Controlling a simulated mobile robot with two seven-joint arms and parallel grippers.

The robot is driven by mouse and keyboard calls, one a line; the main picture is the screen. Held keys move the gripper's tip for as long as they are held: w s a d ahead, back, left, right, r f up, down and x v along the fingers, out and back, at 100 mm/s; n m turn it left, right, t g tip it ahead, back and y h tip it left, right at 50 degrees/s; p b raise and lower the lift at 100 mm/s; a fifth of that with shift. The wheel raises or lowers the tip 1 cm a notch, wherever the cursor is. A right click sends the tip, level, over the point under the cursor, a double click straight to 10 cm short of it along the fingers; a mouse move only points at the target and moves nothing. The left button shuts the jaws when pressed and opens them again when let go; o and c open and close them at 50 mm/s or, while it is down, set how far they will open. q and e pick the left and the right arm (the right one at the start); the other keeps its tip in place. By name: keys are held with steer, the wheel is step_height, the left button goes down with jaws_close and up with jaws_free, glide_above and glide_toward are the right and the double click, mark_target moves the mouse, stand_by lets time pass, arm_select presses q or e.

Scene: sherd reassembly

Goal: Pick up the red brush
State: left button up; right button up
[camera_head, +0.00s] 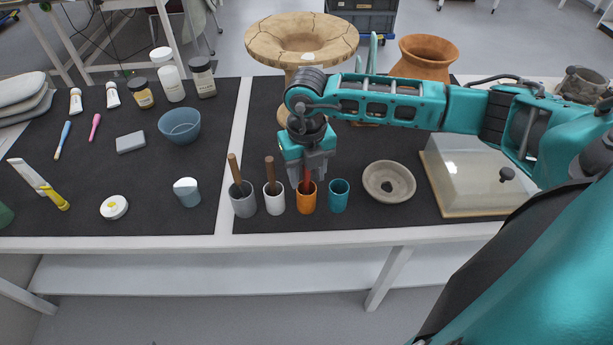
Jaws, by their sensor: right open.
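The red brush (307,182) stands in an orange cup (306,202) on the dark mat, with only a short stretch of its handle showing. My right gripper (307,177) points down just above the orange cup, with its open fingers around or right in front of the brush handle. I cannot tell whether the fingers touch the handle. The upper end of the brush is hidden by the gripper. My left gripper is not in view.
A white cup (275,204) and a grey cup (243,205), each with a brown-handled tool, stand to the left. A teal cup (339,202) stands close on the right. Beyond it are a stone-coloured bowl (389,197) and a clear-covered box (467,185). A large cracked vessel (270,43) stands behind.

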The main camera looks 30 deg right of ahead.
steer(key=shift+f, duration=0.5)
jaws_close()
